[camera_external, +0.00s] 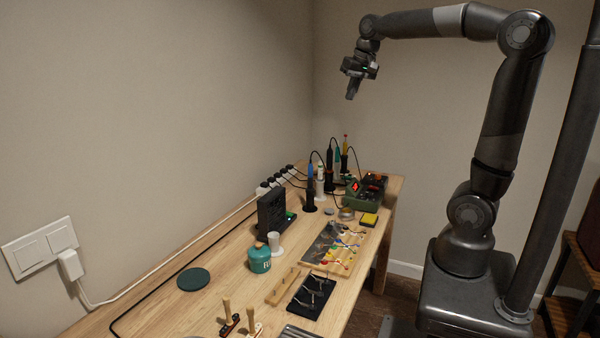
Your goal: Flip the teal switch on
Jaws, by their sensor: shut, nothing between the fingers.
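My gripper (351,95) is shut and empty. It hangs high above the far end of the workbench (225,305), pointing down, well clear of everything on it. I cannot make out a teal switch for sure in this view. A green soldering station (366,193) with red lit parts stands at the far right end of the bench, below my gripper. A black upright box (271,213) with a small green light stands near the wall. A white power strip (268,187) runs along the wall; any switches on it are too small to tell.
Soldering irons in stands (329,172) rise at the far end. A teal jar (259,260), white cup (274,243), teal disc (194,279), parts board (335,247) and black tool tray (311,297) occupy the bench. The air around my gripper is free.

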